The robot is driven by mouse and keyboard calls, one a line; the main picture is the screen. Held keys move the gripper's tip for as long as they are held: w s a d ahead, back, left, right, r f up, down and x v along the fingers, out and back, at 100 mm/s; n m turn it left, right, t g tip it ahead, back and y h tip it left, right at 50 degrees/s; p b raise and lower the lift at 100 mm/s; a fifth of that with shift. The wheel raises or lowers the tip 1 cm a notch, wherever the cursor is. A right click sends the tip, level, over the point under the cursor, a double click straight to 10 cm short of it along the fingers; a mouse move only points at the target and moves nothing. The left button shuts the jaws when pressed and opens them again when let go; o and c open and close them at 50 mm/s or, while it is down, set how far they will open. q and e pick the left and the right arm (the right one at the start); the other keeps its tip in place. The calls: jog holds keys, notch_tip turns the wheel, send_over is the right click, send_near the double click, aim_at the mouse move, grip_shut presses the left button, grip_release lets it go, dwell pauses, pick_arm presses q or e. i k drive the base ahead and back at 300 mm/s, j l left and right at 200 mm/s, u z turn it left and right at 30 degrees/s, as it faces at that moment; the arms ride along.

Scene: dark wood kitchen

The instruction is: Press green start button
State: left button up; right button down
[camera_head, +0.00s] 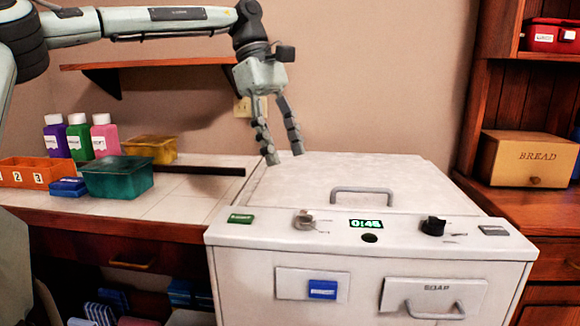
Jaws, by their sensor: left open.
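The green start button (240,218) is a small green block at the left end of the white washing machine's (400,230) front control panel. My left gripper (285,158) hangs fingers-down over the back left of the machine's top, behind and to the right of the green button and apart from it. Its fingers are spread and nothing is between them. The panel also has a silver knob (303,219), a green display (365,223) reading 0:45, a black knob (433,226) and a grey button (493,230). My right gripper is not in view.
A lid handle (362,191) stands up behind the panel. The soap drawer (433,296) is at the front right. On the left counter are several bottles (79,140), a teal bin (118,178) and an orange numbered box (38,172). A bread box (526,158) stands right. The machine top is mostly clear.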

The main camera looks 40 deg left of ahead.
aim_at(234, 219)
jog(key=k, duration=1)
